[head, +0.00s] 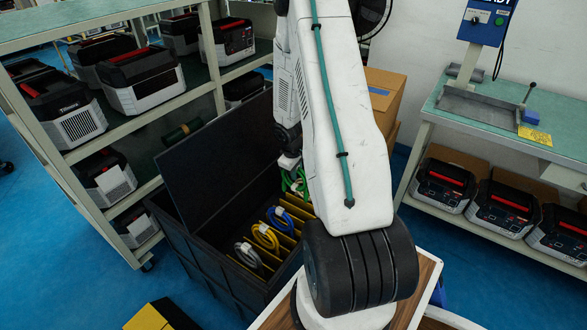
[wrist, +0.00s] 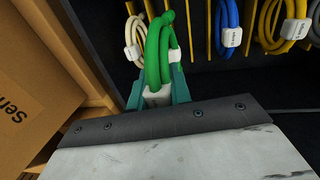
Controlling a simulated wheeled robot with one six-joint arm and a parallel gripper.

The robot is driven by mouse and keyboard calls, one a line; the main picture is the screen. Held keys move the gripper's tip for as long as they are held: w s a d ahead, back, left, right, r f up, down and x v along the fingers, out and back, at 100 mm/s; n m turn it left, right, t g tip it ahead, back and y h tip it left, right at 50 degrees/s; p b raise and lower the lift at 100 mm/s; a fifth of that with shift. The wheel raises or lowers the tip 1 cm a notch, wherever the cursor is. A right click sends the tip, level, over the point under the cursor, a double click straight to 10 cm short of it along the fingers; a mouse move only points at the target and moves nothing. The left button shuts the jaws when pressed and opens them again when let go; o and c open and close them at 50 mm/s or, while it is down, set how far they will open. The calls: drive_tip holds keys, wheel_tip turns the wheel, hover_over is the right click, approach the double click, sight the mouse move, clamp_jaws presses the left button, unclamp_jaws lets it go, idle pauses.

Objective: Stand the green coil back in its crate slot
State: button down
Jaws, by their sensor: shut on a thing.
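The green coil (wrist: 152,55) stands up from my gripper (wrist: 157,92) in the wrist view, its white tag between the two teal fingers, which are shut on it. In the head view the green coil (head: 299,183) shows beside my arm, at the far right end of the black crate (head: 215,285). My gripper is mostly hidden there behind my arm. The crate has yellow dividers, and the coil is over or at its end slots. I cannot tell whether the coil touches the crate floor.
A blue coil (head: 281,220), a yellow coil (head: 265,238) and a grey coil (head: 248,256) stand in other slots. A beige coil (wrist: 134,38) is close behind the green one. The crate's black lid (head: 215,150) stands open. A cardboard box (wrist: 45,85) is close at left in the wrist view.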

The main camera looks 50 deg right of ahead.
sight(292, 186)
drive_tip(key=shift+w+a+f, duration=0.1)
drive_tip(key=shift+a+f, duration=0.05)
drive_tip(key=shift+f, duration=0.5)
drive_tip(key=shift+w+a+f, duration=0.1)
drive_tip(key=shift+f, duration=0.5)
wheel_tip(292, 186, down, 10)
drive_tip(key=shift+f, duration=0.25)
drive_tip(key=shift+s+f, duration=0.1)
drive_tip(key=shift+f, duration=0.3)
idle(0.3)
drive_tip(key=c, duration=1.2)
unclamp_jaws()
drive_tip(key=shift+a+r, duration=0.25)
drive_tip(key=shift+r, duration=1)
drive_tip(key=shift+a+r, duration=0.25)
drive_tip(key=shift+r, duration=1.05)
drive_tip(key=shift+a+r, duration=0.25)
drive_tip(key=shift+r, duration=1)
